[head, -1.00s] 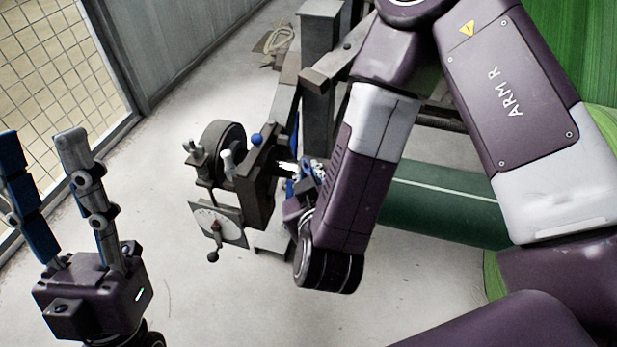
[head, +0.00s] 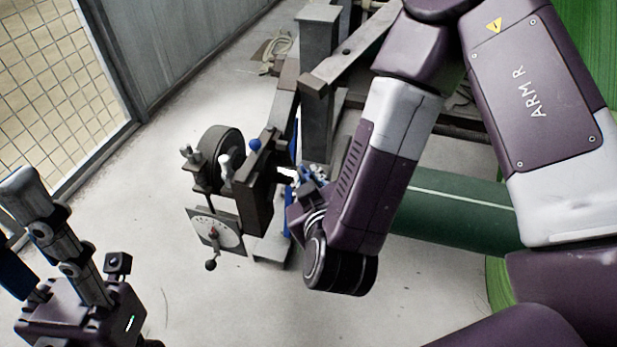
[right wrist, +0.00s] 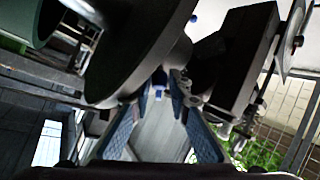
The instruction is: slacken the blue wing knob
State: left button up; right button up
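My right gripper (right wrist: 161,84) reaches in beside the dark brake assembly, with its two blue-padded fingers apart and a narrow gap between the tips. In the head view the right gripper (head: 312,174) is small and partly hidden by its own wrist. A small blue part (right wrist: 176,88) shows by the fingertips in the right wrist view; I cannot make out wings on it, nor whether a finger touches it. A round blue knob (head: 255,144) tops the dark assembly (head: 258,188). My left gripper (head: 22,225) is open and empty at the lower left, partly cut off.
A dial plate (head: 214,231) with a black ball-ended lever hangs on the assembly's front. A green roller (head: 457,204) lies to the right. A mesh fence (head: 62,90) stands at the left, with clear floor before it.

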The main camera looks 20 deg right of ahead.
jog(key=shift+o, duration=1.4)
